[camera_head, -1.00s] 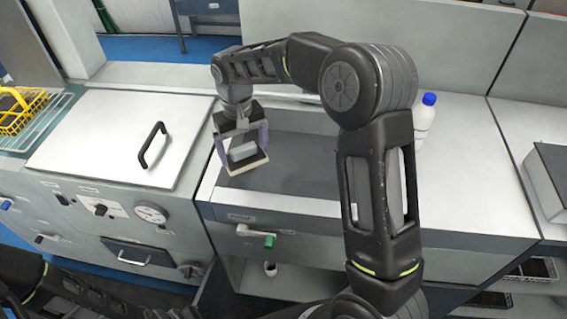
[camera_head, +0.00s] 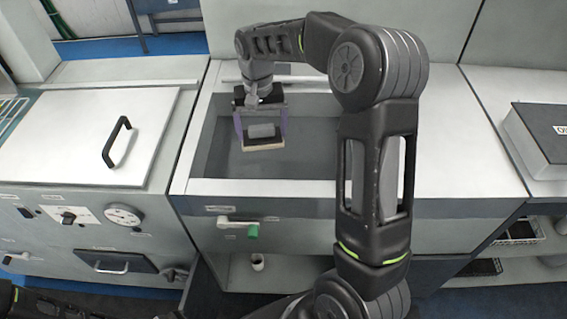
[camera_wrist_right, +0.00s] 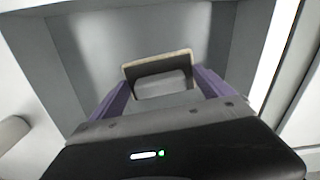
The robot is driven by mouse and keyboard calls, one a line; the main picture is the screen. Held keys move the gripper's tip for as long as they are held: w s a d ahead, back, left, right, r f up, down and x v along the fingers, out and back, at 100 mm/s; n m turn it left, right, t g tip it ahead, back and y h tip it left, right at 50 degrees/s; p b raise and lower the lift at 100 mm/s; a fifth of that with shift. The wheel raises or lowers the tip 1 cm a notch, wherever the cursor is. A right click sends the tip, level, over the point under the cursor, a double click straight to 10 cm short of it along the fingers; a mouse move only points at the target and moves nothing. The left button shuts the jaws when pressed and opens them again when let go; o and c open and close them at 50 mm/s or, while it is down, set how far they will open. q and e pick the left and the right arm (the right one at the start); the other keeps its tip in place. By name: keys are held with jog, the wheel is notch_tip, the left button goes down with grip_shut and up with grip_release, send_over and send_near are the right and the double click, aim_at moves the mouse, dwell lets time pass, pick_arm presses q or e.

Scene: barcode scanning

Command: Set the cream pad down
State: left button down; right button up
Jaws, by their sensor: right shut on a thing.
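The cream pad (camera_head: 264,147) is a small block with a cream edge and a grey grip on top. My right gripper (camera_head: 261,132) is shut on that grip, its purple fingers on either side. The pad is within the outline of the recessed grey basin (camera_head: 310,150), near its left part. The wrist view also shows the pad (camera_wrist_right: 157,62) between the fingers with the basin wall beyond. I cannot tell whether the pad touches the basin floor. My left gripper is out of view; only a dark piece of my arm shows at the bottom left.
A white lid with a black handle (camera_head: 117,142) lies left of the basin. A green-tipped tap or lever (camera_head: 252,231) sticks out from the front panel. A dark box (camera_head: 545,138) stands at the far right. My right arm hides the basin's right side.

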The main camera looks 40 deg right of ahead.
aim_at(278, 133)
jog(key=shift+m, duration=0.9)
jog(key=d, duration=0.1)
jog(key=s+d+f, duration=0.1)
jog(key=d+b, duration=0.1)
jog(key=shift+s+d+f, duration=0.2)
jog(key=shift+s+d, duration=0.1)
jog(key=shift+d, duration=0.05)
jog(key=shift+s+d+r, duration=0.1)
jog(key=shift+d, duration=0.05)
pick_arm(q)
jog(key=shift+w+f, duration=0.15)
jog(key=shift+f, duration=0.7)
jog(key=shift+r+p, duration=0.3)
jog(key=shift+p, duration=0.15)
pick_arm(e)
jog(key=shift+f, duration=3.1)
notch_tip(278, 133, down, 3)
jog(key=shift+r, duration=0.1)
jog(key=shift+f, duration=0.5)
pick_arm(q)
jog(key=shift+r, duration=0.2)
